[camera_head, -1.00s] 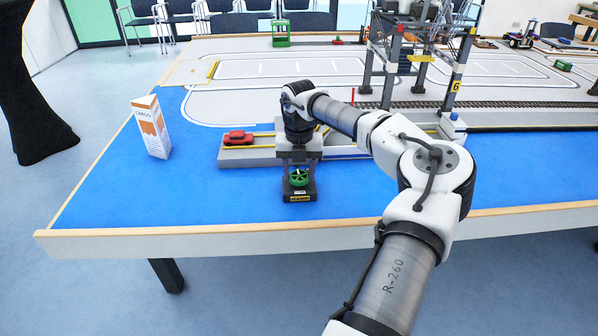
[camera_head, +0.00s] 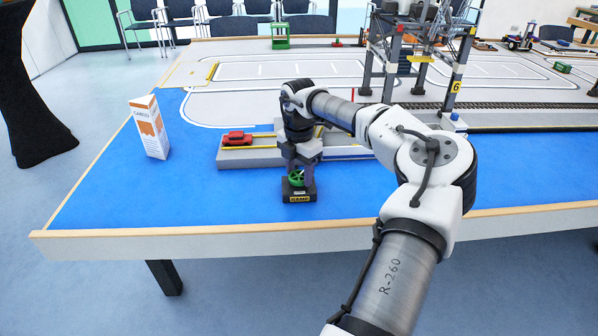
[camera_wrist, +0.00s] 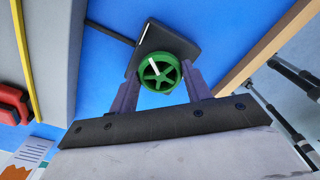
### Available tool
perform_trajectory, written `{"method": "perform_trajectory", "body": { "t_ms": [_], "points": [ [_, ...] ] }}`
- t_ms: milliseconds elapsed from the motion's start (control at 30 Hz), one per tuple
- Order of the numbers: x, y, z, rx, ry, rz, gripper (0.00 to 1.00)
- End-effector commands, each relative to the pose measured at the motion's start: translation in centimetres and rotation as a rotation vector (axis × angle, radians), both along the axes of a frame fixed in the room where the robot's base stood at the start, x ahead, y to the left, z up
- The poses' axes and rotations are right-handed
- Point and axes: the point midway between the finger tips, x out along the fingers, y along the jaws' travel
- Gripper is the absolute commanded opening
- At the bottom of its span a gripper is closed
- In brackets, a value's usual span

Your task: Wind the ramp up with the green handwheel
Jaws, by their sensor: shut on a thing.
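The green handwheel (camera_head: 297,178) sits on a small black box (camera_head: 300,197) with a yellow RAMP label, near the table's front edge. In the wrist view the spoked wheel (camera_wrist: 159,72) has a white mark on it. My gripper (camera_wrist: 160,78) is shut on the wheel, one finger on each side, and its fingers point down at it in the head view. A grey slab (camera_head: 228,160) with yellow lines lies behind the box and carries a red car (camera_head: 237,139). My arm hides part of the slab, and I cannot tell whether the ramp is tilted.
A white and orange cargo carton (camera_head: 150,128) stands to the left on the blue table top (camera_head: 115,185). A grey gantry crane (camera_head: 412,55) stands behind, beside the rails. The blue surface left of the black box is clear.

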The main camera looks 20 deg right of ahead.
Motion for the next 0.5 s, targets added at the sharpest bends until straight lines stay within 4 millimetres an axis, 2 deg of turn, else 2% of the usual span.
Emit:
{"method": "perform_trajectory", "body": {
  "t_ms": [500],
  "points": [
    [-0.02, 0.01, 0.03, 0.000, 0.001, -0.056, 0.25]
  ]
}}
